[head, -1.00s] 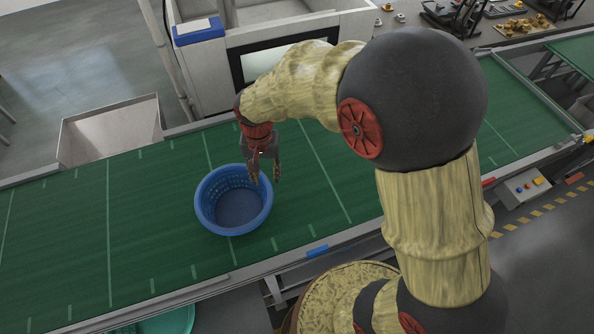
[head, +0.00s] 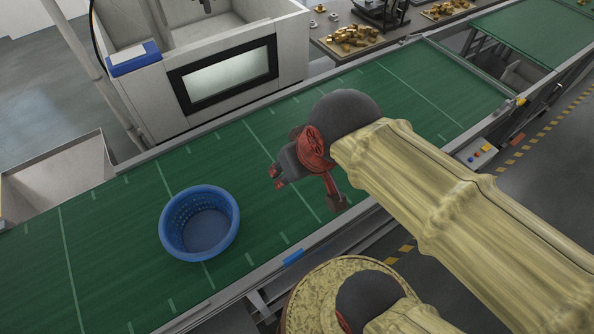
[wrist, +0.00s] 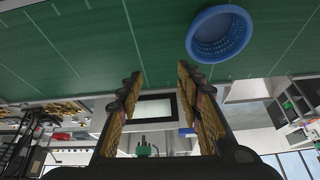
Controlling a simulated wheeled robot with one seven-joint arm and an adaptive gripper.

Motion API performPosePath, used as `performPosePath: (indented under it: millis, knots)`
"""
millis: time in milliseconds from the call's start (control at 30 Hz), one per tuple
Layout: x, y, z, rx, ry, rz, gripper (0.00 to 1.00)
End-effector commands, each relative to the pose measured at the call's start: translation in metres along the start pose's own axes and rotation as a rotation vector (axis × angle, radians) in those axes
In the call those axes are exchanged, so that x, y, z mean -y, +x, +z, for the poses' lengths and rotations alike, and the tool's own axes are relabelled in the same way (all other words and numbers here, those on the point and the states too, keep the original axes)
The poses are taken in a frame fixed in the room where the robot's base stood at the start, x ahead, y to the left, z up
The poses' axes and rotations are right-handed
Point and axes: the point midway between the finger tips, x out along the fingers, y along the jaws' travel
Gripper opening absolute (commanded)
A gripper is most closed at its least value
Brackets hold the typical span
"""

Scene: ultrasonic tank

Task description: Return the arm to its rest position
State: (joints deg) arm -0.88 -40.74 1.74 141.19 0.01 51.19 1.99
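My gripper (head: 307,188) hangs above the green conveyor belt in the head view, to the right of the blue basket and apart from it. In the wrist view my gripper (wrist: 160,92) shows its two padded fingers spread wide with nothing between them.
The green conveyor belt (head: 110,240) runs across the scene and is bare around the basket. A white machine (head: 170,75) with a window stands behind it. Trays of brass parts (head: 352,42) lie on a table at the back. A control box (head: 482,152) sits at the belt's right edge.

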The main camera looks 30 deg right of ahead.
Motion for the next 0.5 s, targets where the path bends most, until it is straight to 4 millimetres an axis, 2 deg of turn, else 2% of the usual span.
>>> performPosePath:
  millis: [167, 500]
  knots:
    - [-0.0046, -0.0084, 0.0096, -0.027, -0.02, 0.007, 0.36]
    - [-0.0046, -0.0074, 0.0102, -0.027, -0.022, 0.007, 0.36]
